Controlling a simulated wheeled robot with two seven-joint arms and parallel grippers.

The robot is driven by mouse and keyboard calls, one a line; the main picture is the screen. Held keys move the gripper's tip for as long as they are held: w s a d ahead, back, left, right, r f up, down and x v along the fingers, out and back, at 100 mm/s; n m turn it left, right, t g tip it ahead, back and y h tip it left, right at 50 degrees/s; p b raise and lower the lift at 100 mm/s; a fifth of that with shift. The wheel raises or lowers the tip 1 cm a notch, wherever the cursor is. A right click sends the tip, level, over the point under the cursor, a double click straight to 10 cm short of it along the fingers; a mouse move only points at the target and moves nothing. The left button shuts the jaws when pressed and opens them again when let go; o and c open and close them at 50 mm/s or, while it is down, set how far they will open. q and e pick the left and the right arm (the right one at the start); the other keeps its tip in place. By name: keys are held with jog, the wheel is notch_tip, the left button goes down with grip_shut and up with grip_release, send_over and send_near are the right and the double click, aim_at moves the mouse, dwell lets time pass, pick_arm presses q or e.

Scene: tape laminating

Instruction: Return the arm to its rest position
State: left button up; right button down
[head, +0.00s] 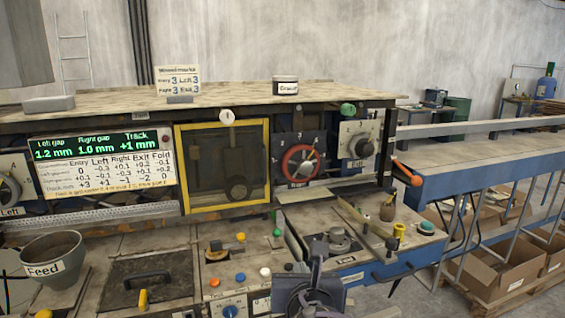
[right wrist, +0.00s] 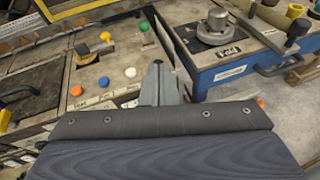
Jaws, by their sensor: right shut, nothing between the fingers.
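My right gripper (head: 312,272) is at the bottom middle of the head view, in front of the console's lower panel (head: 205,262). Its fingers are together with nothing between them. In the right wrist view the shut fingers (right wrist: 160,82) point at the gap between the button panel (right wrist: 115,65) and the blue fold unit (right wrist: 235,65). It appears to be above the panel; contact cannot be told. My left gripper is not in view.
A yellow-framed window (head: 222,208), a red-rimmed dial (head: 300,163) and an exit dial (head: 357,139) face me. A grey feed bucket (head: 52,262) stands at left. A blue conveyor (head: 470,175) and cardboard boxes (head: 500,270) are at right. Bare floor lies at lower right.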

jog(key=s+d+f+m+g+h, duration=0.1)
jog(key=s+d+f+m+g, duration=0.3)
jog(key=d+m, duration=0.55)
jog(key=s+d+f+m+g+h, duration=0.25)
jog(key=s+d+f+m, duration=0.25)
jog(key=d+m, duration=0.45)
jog(key=s+a+f+m+g+y, duration=0.1)
jog(key=s+f+m+y, duration=0.1)
jog(key=s+m, duration=0.4)
jog(key=s+f+m+g+y, duration=0.1)
jog(key=s+m+y, duration=0.3)
jog(key=s+m, duration=0.3)
jog(key=shift+s+a+f+m, duration=0.25)
jog(key=shift+a+f+m, duration=0.1)
jog(key=shift+m, duration=2.45)
jog(key=shift+y, duration=0.25)
